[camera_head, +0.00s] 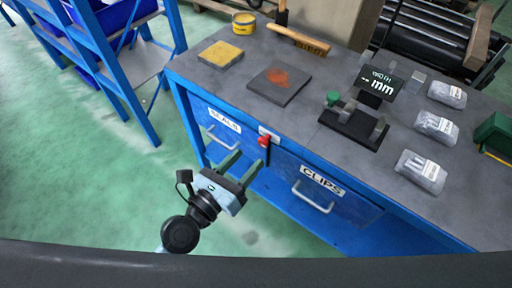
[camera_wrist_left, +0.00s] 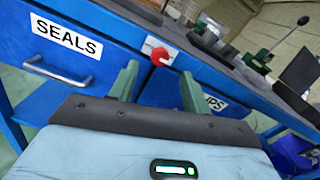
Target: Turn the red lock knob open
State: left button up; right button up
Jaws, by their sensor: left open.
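The red lock knob (camera_head: 264,141) sits on a pale plate on the front of the blue workbench, between the SEALS drawer (camera_head: 220,130) and the CLIPS drawer (camera_head: 330,190). It also shows in the left wrist view (camera_wrist_left: 160,56), above and between my fingers. My left gripper (camera_head: 243,170) is open and empty, its fingers pointing towards the bench front, a little below and left of the knob. In the left wrist view the left gripper (camera_wrist_left: 157,82) has its two green fingers apart, with the knob beyond their tips. My right gripper is out of view.
The grey bench top (camera_head: 300,115) holds a yellow sponge-like pad (camera_head: 220,54), a stained dark plate (camera_head: 280,82), a gauge with a display (camera_head: 380,82) and several labelled bags. A blue shelf rack (camera_head: 110,70) stands at left. Green floor is open in front.

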aim_at(261, 144)
pick_arm(q)
jog(key=x, duration=0.4)
jog(key=shift+a, duration=0.1)
jog(key=shift+w+d, duration=0.35)
jog(key=shift+w, duration=0.05)
jog(key=c, duration=1)
